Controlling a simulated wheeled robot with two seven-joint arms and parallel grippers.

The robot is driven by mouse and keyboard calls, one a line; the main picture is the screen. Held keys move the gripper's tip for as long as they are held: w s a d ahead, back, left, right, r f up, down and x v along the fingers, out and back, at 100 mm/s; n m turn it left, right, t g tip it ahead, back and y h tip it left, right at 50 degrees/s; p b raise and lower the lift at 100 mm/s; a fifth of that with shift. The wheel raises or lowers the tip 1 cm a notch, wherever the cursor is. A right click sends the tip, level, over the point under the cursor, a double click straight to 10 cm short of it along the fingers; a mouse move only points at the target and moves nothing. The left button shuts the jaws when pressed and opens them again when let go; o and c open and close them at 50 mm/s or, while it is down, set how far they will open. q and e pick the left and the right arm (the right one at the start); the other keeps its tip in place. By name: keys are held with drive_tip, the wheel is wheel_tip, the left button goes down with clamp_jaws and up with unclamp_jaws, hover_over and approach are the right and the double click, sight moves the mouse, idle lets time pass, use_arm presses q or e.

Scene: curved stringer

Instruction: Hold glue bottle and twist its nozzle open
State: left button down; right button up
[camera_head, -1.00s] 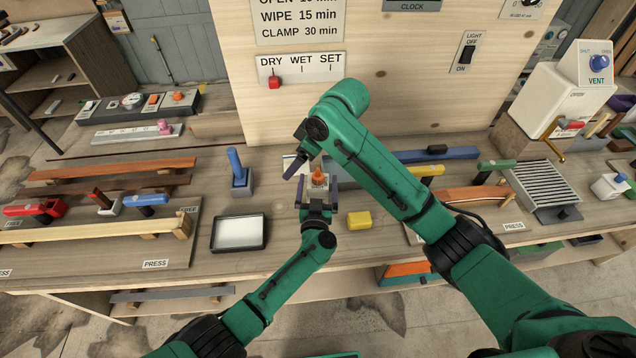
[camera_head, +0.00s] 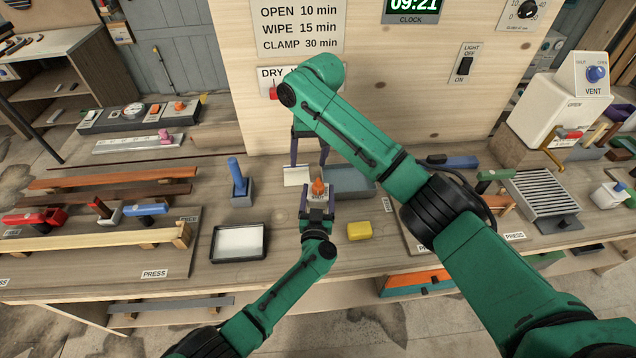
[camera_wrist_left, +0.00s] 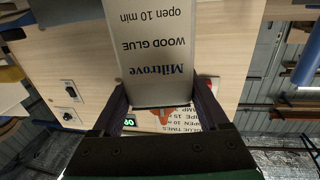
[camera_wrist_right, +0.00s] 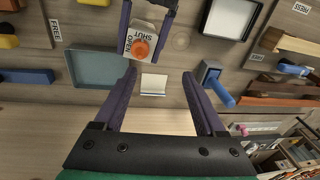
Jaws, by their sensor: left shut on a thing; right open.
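The white glue bottle (camera_wrist_left: 153,55) is held upright by my left gripper (camera_head: 317,205), whose fingers are shut on its sides. Its label reads Miltrove Wood Glue in the left wrist view. The orange nozzle (camera_head: 318,187) is on top. In the right wrist view the nozzle (camera_wrist_right: 141,48) sits on a white cap face marked SHUT and OPEN. My right gripper (camera_head: 309,164) is open and empty, fingers pointing down, behind the bottle in the head view. In the right wrist view its fingertips (camera_wrist_right: 159,74) are apart from the nozzle.
A yellow block (camera_head: 359,231) and a white-filled tray (camera_head: 238,242) lie in front on the bench. A blue-handled tool in a holder (camera_head: 238,178) stands left of the bottle. A grey-blue tray (camera_head: 352,182) lies behind to the right. The panel (camera_head: 400,75) rises behind.

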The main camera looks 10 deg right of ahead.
sight(318, 186)
drive_tip(key=f+m, duration=0.1)
drive_tip(key=f, duration=0.2)
drive_tip(key=d+f+m+h, duration=0.1)
drive_tip(key=f+m, duration=0.1)
drive_tip(key=f, duration=0.1)
drive_tip(key=d+f+m, duration=0.1)
drive_tip(key=f+m, duration=0.1)
drive_tip(key=f, duration=0.2)
drive_tip(key=shift+w+d+g, duration=0.15)
drive_tip(key=shift+w+g, duration=0.15)
drive_tip(key=shift+g, duration=0.1)
drive_tip(key=shift+r, duration=0.1)
clamp_jaws()
